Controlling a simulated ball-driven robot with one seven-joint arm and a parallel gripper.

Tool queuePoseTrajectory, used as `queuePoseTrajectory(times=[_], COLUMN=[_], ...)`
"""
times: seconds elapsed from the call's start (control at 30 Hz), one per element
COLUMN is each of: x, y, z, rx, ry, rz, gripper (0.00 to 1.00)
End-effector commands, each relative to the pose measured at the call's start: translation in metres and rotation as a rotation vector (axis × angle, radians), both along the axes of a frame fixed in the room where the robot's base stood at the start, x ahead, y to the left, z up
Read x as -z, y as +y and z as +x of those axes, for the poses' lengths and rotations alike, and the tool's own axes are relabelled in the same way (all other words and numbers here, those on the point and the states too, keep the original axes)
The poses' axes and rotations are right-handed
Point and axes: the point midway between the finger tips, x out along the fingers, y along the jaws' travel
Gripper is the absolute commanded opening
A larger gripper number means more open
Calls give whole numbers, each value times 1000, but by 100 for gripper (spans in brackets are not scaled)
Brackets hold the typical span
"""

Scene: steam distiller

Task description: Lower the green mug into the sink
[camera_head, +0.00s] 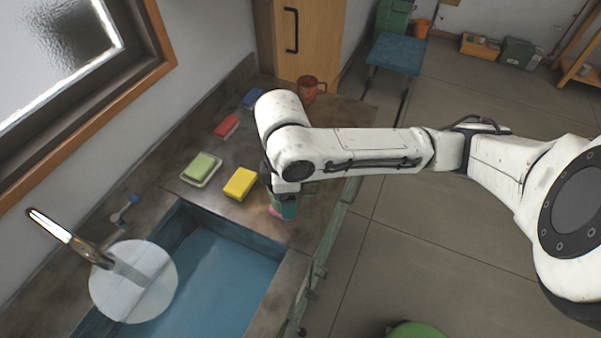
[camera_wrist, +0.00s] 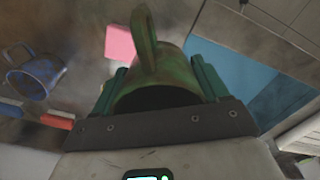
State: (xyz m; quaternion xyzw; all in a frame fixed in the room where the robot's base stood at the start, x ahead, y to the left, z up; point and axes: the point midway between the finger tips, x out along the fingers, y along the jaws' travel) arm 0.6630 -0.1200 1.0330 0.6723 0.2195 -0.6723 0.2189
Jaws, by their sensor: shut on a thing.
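The green mug (camera_head: 288,208) hangs below my gripper (camera_head: 284,188) at the counter's outer side, to the right of the sink's far corner in the head view. In the wrist view the mug (camera_wrist: 178,72) sits between the two fingers of my gripper (camera_wrist: 157,85), which is shut on it. Its handle points to the top of that view and its dark opening faces the camera. The sink (camera_head: 225,275) is a blue basin at the lower left. Its blue inside also shows in the wrist view (camera_wrist: 235,72), to the right of the mug.
A white round plate (camera_head: 130,290) lies under the tap (camera_head: 65,235) over the sink. A pink block (camera_wrist: 119,42) is close beside the mug. A blue mug (camera_wrist: 38,78) shows too.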

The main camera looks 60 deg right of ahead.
Motion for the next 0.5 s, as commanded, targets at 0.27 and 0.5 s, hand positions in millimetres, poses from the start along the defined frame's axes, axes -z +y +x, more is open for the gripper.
queuePoseTrajectory(times=[0.27,0.5], x=[11,22], y=[51,93], z=[3,5], rx=[-5,-5], ry=[0,1], rz=[2,2], gripper=[40,40])
